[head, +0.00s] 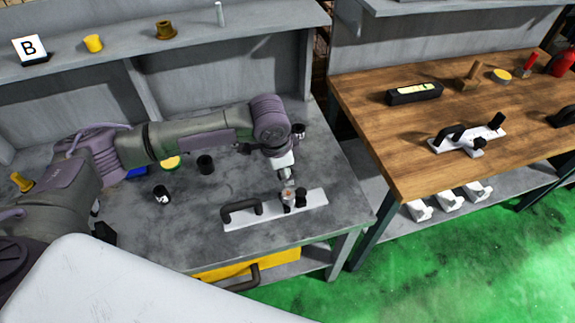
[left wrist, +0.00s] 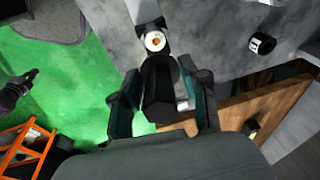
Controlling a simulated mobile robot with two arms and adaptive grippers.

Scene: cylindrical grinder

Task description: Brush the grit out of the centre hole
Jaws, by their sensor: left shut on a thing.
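A white plate (head: 240,222) with a black arched handle lies on the grey bench. On it a small grey cylindrical part (head: 287,197) stands beside a black clamp (head: 300,198). In the left wrist view the round end of this part (left wrist: 155,41) faces the camera, with an orange-brown spot at its centre. My left gripper (head: 285,171) is above the part. In the left wrist view my left gripper (left wrist: 158,74) is shut on a dark object, likely the brush (left wrist: 158,98); its tip is hard to make out. A dark shape at the left edge may be my right gripper (left wrist: 16,90).
A black cup (head: 205,164) and a dark cylinder with a white top (head: 162,194) stand on the bench left of the plate. A yellow drawer (head: 235,265) is below. A wooden table (head: 375,110) stands to the right, past a gap. The bench's front left is clear.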

